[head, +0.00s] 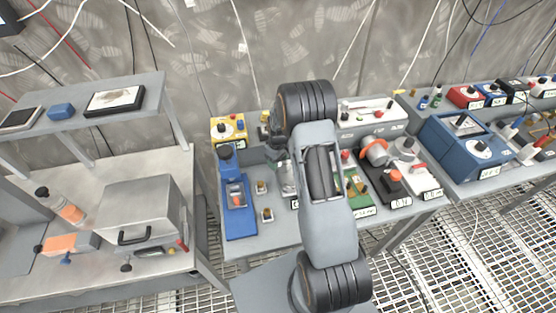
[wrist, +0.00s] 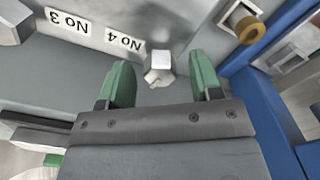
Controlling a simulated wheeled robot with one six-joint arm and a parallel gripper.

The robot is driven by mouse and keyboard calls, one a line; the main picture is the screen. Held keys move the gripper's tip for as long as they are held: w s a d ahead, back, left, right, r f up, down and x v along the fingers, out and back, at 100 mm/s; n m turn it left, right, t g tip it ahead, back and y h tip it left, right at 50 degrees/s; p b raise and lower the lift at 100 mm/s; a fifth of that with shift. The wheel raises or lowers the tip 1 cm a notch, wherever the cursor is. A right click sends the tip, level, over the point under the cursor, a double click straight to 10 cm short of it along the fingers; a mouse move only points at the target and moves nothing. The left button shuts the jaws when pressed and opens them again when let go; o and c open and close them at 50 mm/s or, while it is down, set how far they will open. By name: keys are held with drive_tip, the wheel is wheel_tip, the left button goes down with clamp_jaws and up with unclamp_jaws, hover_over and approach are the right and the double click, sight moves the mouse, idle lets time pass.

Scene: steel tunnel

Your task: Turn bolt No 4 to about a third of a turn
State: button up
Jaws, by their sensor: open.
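In the wrist view, bolt No 4 is a pale metal bolt (wrist: 159,62) with a square head, standing beside a white "No 4" label (wrist: 124,41). My gripper (wrist: 161,76) is open, with one green finger on each side of the bolt in the picture. A gap shows between the bolt and each finger, and nothing is held. A "No 3" label (wrist: 69,22) lies to the left. In the head view my arm covers the middle of the bench, and I cannot make out bolt No 4 there.
In the wrist view, a brass-coloured knob (wrist: 247,27) and a blue fixture (wrist: 262,95) are close on the right. In the head view, a blue device (head: 237,197) stands left of my arm. A yellow box (head: 229,129) and a white box (head: 368,115) stand behind.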

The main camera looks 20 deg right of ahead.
drive_tip(key=c, duration=0.9)
drive_tip(key=shift+c, duration=0.2)
drive_tip(key=shift+m+b, duration=0.3)
drive_tip(key=m+b, duration=0.3)
drive_tip(key=shift+f+m, duration=0.15)
drive_tip(key=shift+m, duration=0.25)
drive_tip(key=m+b, duration=0.3)
drive_tip(key=m, duration=0.3)
drive_tip(key=m+b, duration=0.2)
drive_tip(key=m, duration=0.4)
drive_tip(key=shift+m, duration=0.3)
drive_tip(key=shift+m+b, duration=0.75)
drive_tip(key=shift+m, duration=1.85)
drive_tip(key=shift+r, duration=0.2)
